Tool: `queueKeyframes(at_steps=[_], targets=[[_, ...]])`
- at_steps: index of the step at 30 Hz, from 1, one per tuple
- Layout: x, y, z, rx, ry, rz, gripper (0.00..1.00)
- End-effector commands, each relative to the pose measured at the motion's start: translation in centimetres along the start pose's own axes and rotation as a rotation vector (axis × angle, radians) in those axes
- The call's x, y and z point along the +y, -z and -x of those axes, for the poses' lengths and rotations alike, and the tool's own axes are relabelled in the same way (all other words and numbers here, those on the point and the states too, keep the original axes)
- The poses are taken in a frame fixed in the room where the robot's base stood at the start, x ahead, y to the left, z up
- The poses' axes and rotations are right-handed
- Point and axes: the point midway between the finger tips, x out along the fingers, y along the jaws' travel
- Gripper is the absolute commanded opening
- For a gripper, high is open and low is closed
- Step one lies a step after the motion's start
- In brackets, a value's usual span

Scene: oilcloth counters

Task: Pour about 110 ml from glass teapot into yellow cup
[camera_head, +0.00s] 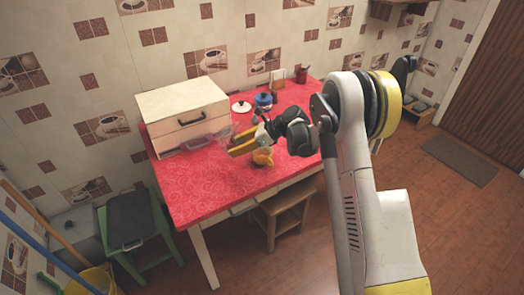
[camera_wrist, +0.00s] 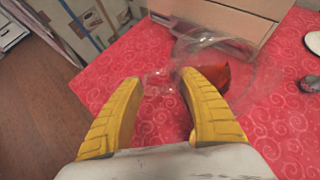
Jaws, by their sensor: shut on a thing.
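The glass teapot (camera_wrist: 224,78) is clear and holds some red-brown liquid. In the wrist view it is just beyond my fingertips, over the red cloth. My gripper (camera_wrist: 160,79) is shut on its clear handle, with a yellow finger on each side. In the head view my gripper (camera_head: 231,143) points left, above the table, and the teapot is hard to make out against the cloth. The yellow cup (camera_head: 262,158) stands on the table just below and right of my fingers. I cannot tell the teapot's tilt.
The red-covered table (camera_head: 195,195) has a cream drawer box (camera_head: 183,108) at the back left. A blue pot (camera_head: 264,100), a white lid (camera_head: 241,107) and a brown mug (camera_head: 301,73) stand along the back. The front left of the table is clear. A wooden stool (camera_head: 285,208) stands in front.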

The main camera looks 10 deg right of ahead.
Motion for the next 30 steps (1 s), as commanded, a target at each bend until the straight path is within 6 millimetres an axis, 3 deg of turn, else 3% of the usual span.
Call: queueKeyframes(at_steps=[8, 15, 19, 30], targets=[[0.1, -0.3, -0.1, 0.069, -0.002, 0.001, 0.06], [0.1, -1.2, -0.6, 0.304, -0.006, 0.002, 0.06], [0.1, -0.4, -3.0, 0.448, -0.006, 0.001, 0.06], [0.0, -1.3, -6.2, 0.848, -0.004, -0.007, 0.06]])
